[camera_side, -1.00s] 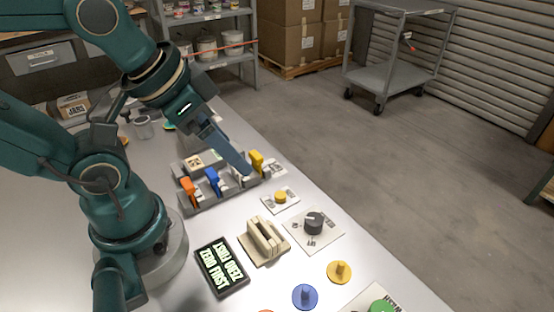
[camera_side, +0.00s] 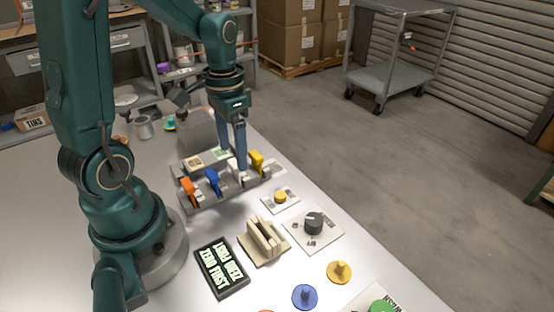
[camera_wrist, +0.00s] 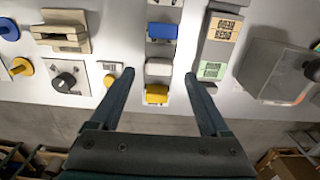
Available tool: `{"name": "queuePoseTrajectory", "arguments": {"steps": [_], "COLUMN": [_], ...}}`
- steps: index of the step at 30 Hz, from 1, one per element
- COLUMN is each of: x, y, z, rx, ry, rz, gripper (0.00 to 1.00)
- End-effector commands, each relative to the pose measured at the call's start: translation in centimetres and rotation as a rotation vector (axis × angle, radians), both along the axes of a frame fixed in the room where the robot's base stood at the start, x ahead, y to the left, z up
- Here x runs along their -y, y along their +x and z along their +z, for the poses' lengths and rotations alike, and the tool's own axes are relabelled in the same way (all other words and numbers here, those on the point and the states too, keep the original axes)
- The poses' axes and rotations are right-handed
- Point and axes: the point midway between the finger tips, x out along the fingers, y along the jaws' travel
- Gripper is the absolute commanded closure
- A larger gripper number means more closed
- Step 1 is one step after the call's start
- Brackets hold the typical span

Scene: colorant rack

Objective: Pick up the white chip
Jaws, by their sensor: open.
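The white chip (camera_side: 236,175) stands in the grey rack (camera_side: 203,204), between the blue chip (camera_side: 212,181) and the yellow chip (camera_side: 257,162). My gripper (camera_side: 232,158) points down over the rack and is open and empty. In the side view its near finger partly covers the white chip. In the wrist view the white chip (camera_wrist: 158,68) shows between the two fingertips of my gripper (camera_wrist: 159,75), with the yellow chip (camera_wrist: 157,95) below it and the blue chip (camera_wrist: 162,31) above. I cannot tell whether either finger touches the chip.
An orange chip (camera_side: 188,191) stands at the left end of the rack. Near it are a small plate with a yellow button (camera_side: 280,196), a dark dial (camera_side: 314,222), a beige holder (camera_side: 264,241) and a dark display (camera_side: 221,266). A grey box (camera_wrist: 275,72) stands beside the rack.

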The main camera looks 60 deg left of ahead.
Motion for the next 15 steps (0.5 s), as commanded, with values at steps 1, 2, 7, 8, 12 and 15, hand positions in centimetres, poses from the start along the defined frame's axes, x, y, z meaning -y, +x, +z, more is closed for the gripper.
{"name": "queuePoseTrajectory", "arguments": {"steps": [1,2,7,8,12,15], "x": [0.1,0.1,0.1,0.1,0.1,0.1], "y": [-0.1,-0.1,-0.1,-0.1,-0.1,-0.1], "z": [-0.6,-1.0,-3.0,-3.3,-4.2,-4.3], "rx": [-0.005,-0.005,-0.005,-0.004,-0.001,0.000], "ry": [-0.003,-0.003,-0.002,-0.002,-0.001,0.000], "rz": [0.000,0.000,-0.001,-0.001,-0.001,-0.001], "gripper": [0.20,0.20,0.20,0.20,0.20,0.20]}}
